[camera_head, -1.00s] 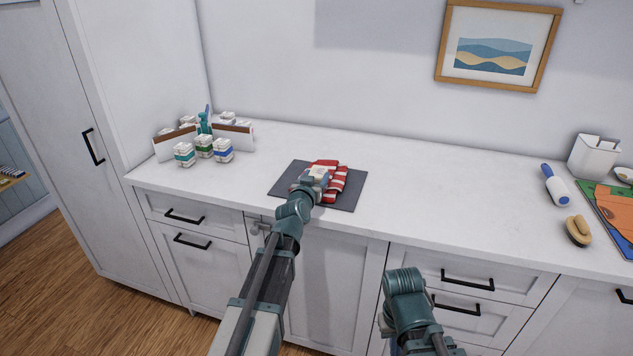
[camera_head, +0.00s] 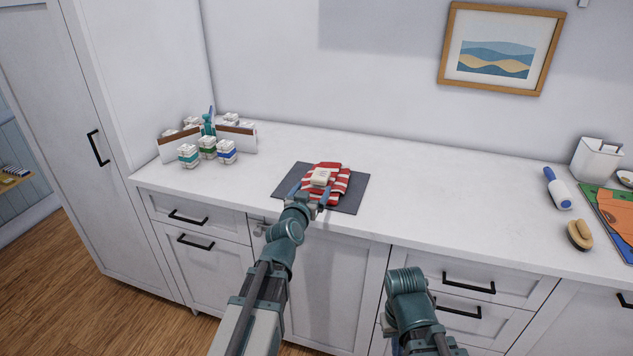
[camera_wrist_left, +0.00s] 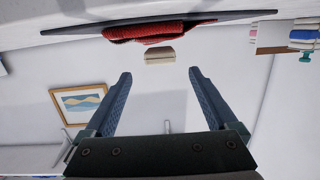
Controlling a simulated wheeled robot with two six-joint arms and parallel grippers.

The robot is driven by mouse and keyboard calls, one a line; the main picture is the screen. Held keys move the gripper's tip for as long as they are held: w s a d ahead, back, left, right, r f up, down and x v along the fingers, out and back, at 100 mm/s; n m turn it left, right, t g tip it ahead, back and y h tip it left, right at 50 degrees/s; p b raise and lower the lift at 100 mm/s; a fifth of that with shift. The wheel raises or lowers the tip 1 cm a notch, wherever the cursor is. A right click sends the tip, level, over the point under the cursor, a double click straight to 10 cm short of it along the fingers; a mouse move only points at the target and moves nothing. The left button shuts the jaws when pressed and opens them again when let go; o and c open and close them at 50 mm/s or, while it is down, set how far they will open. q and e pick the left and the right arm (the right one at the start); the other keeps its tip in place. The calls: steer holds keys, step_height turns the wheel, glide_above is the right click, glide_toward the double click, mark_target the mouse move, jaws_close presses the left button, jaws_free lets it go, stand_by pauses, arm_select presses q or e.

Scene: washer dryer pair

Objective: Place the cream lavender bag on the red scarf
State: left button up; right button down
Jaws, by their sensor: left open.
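The cream lavender bag (camera_head: 320,176) rests on top of the folded red scarf (camera_head: 341,183), which has white stripes. My left gripper (camera_head: 311,194) is open and empty just in front of the bag, apart from it. In the left wrist view, which is upside down, the bag (camera_wrist_left: 160,55) shows against the scarf (camera_wrist_left: 130,33), beyond the tips of the open left gripper (camera_wrist_left: 160,74). My right arm shows at the bottom of the head view, but its gripper cannot be seen.
The scarf lies on a dark grey mat (camera_head: 351,205) on the white counter (camera_head: 440,190). Several small white bags with coloured bands (camera_head: 207,147) stand by a holder at the left. A lint roller (camera_head: 557,188) and a brush (camera_head: 580,234) lie at the right. The counter between is clear.

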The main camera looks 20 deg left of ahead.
arm_select(q)
steer(key=shift+s+r, duration=0.2)
steer(key=shift+s, duration=0.9)
steer(key=shift+s+r, duration=0.15)
steer(key=shift+s, duration=0.95)
arm_select(e)
steer(key=shift+r, duration=0.35)
arm_select(q)
steer(key=shift+f, duration=0.1)
